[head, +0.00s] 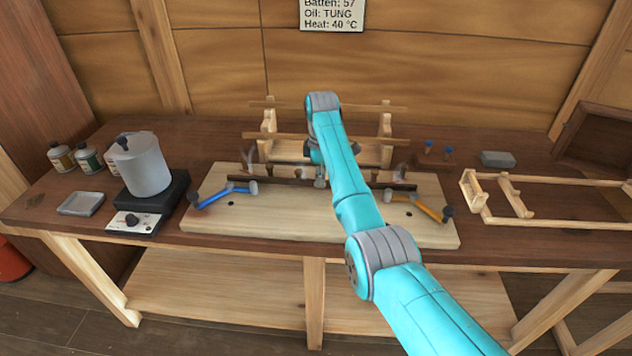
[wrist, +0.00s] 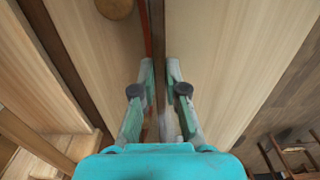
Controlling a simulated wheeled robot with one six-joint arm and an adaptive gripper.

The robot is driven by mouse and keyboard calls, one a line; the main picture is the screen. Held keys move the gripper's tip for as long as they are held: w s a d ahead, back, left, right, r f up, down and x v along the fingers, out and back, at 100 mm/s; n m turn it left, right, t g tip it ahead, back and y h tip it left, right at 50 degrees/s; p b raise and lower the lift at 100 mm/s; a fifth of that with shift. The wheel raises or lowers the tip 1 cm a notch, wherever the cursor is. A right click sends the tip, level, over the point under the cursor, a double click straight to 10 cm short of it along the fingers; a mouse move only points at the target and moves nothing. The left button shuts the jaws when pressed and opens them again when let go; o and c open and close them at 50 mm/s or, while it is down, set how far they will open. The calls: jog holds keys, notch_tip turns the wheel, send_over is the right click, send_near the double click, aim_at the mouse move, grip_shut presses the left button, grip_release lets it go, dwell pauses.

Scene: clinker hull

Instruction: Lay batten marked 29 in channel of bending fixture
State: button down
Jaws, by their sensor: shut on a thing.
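The bending fixture (head: 280,222) is a pale wooden board on the bench, with a blue-handled clamp (head: 222,192) at left and an orange-handled clamp (head: 418,203) at right. A dark, thin batten (head: 285,180) runs lengthwise along its back part; the middle is hidden by my arm. My gripper (head: 319,178) is over the fixture. In the wrist view my gripper (wrist: 160,75) is shut on the dark batten (wrist: 159,25), which passes between the fingers. No number on it is readable. I cannot tell whether it is seated in the channel or just above it.
A rack (head: 268,148) with pale battens stands behind the fixture. A pot (head: 140,165) on a heater (head: 150,205), bottles (head: 88,160) and a small tray (head: 82,203) are left. A wooden frame (head: 500,195) and grey block (head: 497,159) are right. A wall sign reads "Batten: 57".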

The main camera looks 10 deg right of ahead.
jog(key=shift+f, duration=0.65)
jog(key=shift+f, duration=0.1)
jog(key=c, duration=1.2)
grip_release()
